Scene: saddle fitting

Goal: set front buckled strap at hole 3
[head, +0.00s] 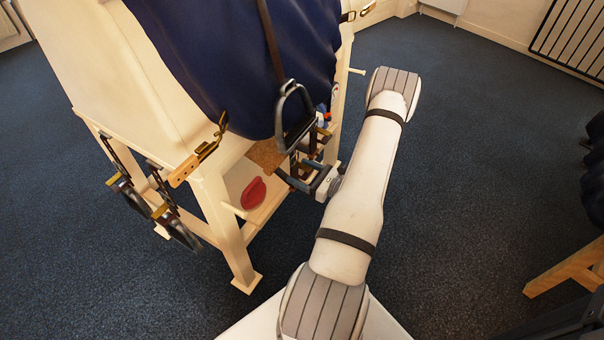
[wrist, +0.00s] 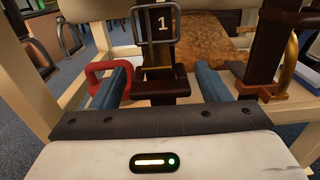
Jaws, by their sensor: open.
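In the wrist view a dark brown strap (wrist: 165,86) with a metal buckle frame (wrist: 143,40) stands between the two blue fingers of my open gripper (wrist: 162,78). I see a gap beside the strap at each finger. A second dark strap (wrist: 267,50) with brass parts hangs to the right, outside the fingers. In the head view my gripper (head: 310,172) is low beside the stand, under the blue cloth; the straps there are too small to tell apart. I cannot read the strap holes.
A stirrup (head: 292,112) hangs just above my gripper. The cream stand (head: 214,205) has a shelf with a red object (head: 253,193) on it.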

